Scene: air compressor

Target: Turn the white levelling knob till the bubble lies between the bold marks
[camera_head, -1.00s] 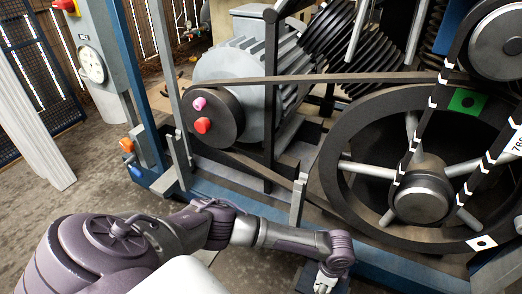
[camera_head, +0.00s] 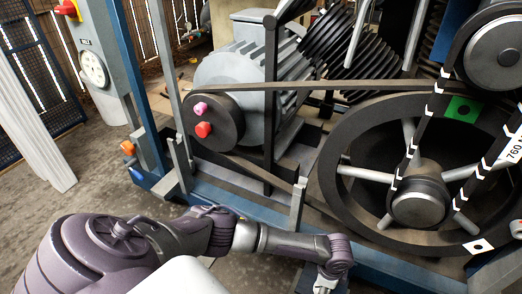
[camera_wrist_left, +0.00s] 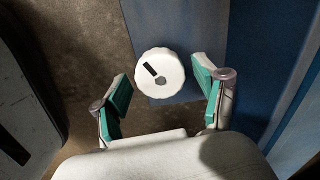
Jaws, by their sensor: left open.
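The white levelling knob (camera_wrist_left: 160,74) shows in the left wrist view, round with a scalloped rim and a dark bar mark on its face. My left gripper (camera_wrist_left: 165,92) is open, with one green-padded finger on each side of the knob and a gap to it on both sides. In the head view my left arm reaches from the lower left to the base of the machine, and its wrist (camera_head: 330,272) is at the bottom edge. The knob is hidden there. I see no bubble level or bold marks in either view. My right gripper is not in view.
The blue base frame (camera_head: 380,266) of the compressor runs beside my left wrist. A large spoked flywheel (camera_head: 335,200) and a belt stand just behind it. A motor pulley with a red knob (camera_head: 203,130) and a pink knob (camera_head: 200,108) is further left. Bare floor (camera_head: 40,215) lies at left.

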